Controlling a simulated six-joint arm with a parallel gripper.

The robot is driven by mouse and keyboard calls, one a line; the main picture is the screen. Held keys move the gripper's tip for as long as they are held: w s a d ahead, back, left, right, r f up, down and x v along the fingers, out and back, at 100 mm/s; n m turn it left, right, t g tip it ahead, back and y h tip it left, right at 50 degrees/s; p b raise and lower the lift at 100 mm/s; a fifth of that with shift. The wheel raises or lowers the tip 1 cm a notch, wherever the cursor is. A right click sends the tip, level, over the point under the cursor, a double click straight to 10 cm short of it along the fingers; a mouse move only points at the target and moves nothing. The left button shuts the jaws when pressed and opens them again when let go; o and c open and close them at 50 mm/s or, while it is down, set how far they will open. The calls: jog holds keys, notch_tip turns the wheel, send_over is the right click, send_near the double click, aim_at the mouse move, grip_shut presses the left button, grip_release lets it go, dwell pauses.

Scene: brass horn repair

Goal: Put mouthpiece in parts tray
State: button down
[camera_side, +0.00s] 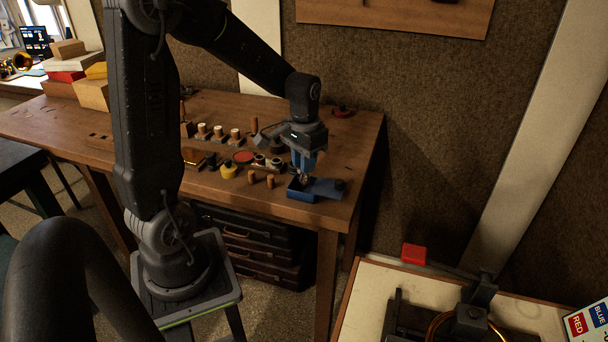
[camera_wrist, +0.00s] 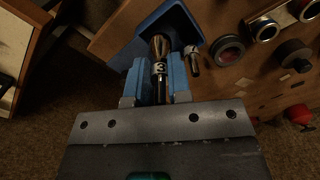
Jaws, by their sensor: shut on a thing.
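The mouthpiece (camera_wrist: 160,48) is a silvery, flared metal piece with a white band marked "3". My gripper (camera_wrist: 160,82) has its blue fingers shut on the mouthpiece's narrow end, one on each side, in the wrist view. The blue parts tray (camera_wrist: 192,28) lies behind the mouthpiece's wide end there. In the side view the parts tray (camera_side: 301,195) sits near the bench's front right corner, and my gripper (camera_side: 303,178) points down at it. The mouthpiece is too small to make out clearly in that view. I cannot tell whether it touches the tray.
A flat blue piece (camera_side: 327,187) lies right of the tray. A small metal part with a white label (camera_wrist: 193,60) is beside the tray's edge. Wooden pegs (camera_side: 270,181), a yellow piece (camera_side: 229,171) and several small parts stand left on the bench (camera_side: 215,187). The bench edge is close.

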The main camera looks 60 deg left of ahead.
jog(key=shift+f, duration=1.95)
jog(key=shift+f, duration=0.15)
jog(key=c, duration=1.3)
grip_release()
jog(key=shift+c, duration=0.2)
notch_tip(320, 180, up, 11)
jog(key=shift+r, duration=0.15)
jog(key=shift+d+r, duration=0.2)
jog(key=shift+r, duration=0.4)
jog(key=s+d+r+m+t, duration=0.1)
jog(key=s+d+t, duration=0.1)
jog(key=s+d, duration=0.3)
jog(key=s+d+r+m+t, duration=0.2)
jog(key=s+d, duration=0.4)
jog(key=d, duration=0.4)
jog(key=shift+d+t, duration=0.2)
jog(key=shift+t, duration=0.6)
